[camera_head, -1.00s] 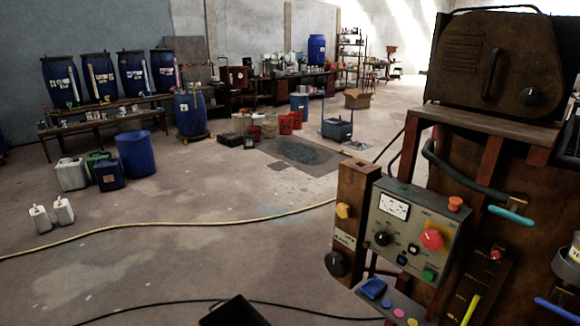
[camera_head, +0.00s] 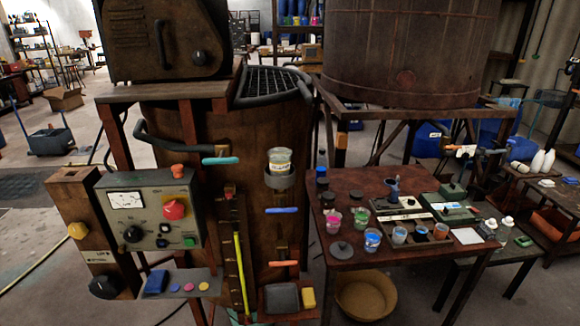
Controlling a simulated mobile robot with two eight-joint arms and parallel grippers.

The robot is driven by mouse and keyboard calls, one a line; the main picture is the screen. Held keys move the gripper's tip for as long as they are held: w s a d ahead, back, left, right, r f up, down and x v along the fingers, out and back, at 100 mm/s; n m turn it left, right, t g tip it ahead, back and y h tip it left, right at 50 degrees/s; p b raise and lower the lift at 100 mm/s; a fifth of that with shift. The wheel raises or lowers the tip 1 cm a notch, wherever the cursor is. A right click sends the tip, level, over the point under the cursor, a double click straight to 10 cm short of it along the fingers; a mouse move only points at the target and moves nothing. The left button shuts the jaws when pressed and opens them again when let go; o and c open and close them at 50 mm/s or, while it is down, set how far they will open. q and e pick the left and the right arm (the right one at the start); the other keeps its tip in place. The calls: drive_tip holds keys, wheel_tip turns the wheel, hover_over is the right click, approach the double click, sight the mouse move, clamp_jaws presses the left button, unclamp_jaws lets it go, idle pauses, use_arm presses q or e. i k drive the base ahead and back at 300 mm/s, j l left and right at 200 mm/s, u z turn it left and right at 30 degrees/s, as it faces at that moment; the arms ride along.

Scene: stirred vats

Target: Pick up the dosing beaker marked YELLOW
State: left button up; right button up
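I cannot read a YELLOW mark on any vessel from here. Small beakers stand on the dark red table (camera_head: 352,181) at the right: one with pink contents (camera_head: 333,222), one with blue (camera_head: 373,240), and smaller cups in a row to their right, one with orange contents (camera_head: 440,231). A clear jar with a pale label (camera_head: 280,161) sits in a ring holder on the brown vat (camera_head: 165,130). Neither of my grippers shows in the head view.
A control box (camera_head: 150,215) with knobs stands at the left. A large wooden tub (camera_head: 400,50) rises behind the table. A round tan basin (camera_head: 365,296) sits under the table. Open floor (camera_head: 45,290) lies at the far left.

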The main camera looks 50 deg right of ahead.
sight(280, 166)
drive_tip(key=z, duration=1.7)
